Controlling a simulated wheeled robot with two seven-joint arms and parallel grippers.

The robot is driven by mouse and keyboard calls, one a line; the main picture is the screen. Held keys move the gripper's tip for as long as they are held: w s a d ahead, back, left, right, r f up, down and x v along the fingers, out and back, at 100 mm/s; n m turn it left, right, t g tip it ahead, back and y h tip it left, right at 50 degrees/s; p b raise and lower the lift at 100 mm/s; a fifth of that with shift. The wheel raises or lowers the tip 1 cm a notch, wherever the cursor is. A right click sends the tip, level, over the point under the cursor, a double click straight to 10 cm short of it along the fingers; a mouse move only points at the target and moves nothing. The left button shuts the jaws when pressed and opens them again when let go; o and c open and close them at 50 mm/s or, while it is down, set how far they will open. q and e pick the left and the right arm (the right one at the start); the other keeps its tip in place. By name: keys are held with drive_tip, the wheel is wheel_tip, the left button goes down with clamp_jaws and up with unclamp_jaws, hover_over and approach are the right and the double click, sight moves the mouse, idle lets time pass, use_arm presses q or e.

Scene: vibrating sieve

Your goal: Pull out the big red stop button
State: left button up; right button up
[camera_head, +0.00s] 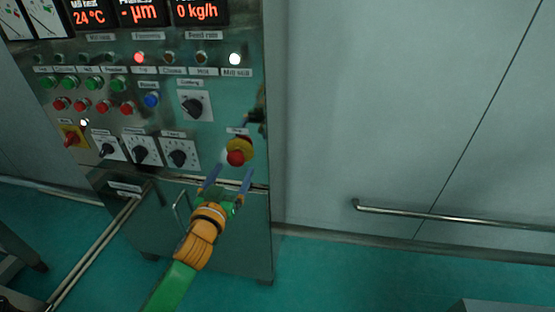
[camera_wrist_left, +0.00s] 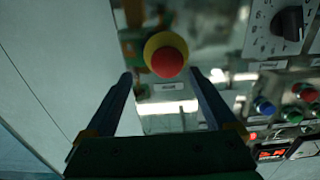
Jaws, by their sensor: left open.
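The big red stop button (camera_head: 236,158) sits on a yellow round base (camera_head: 241,146) at the lower right of the steel control panel. My left gripper (camera_head: 228,179) is open just below and in front of it, with its two blue fingers pointing up towards it. My right gripper is not in view.
The control cabinet (camera_head: 235,240) carries several green and red buttons, a blue button (camera_head: 152,100), black rotary knobs (camera_head: 180,158) and a red-yellow switch (camera_head: 72,138). A metal rail (camera_head: 450,216) runs along the right wall.

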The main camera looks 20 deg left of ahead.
sight(234, 160)
use_arm(q)
drive_tip(key=w, duration=0.1)
drive_tip(key=w+a, duration=0.1)
drive_tip(key=w, duration=0.1)
drive_tip(key=w+a, duration=0.1)
drive_tip(key=shift+w+a+r, duration=0.2)
drive_tip(key=shift+w, duration=0.65)
clamp_jaws()
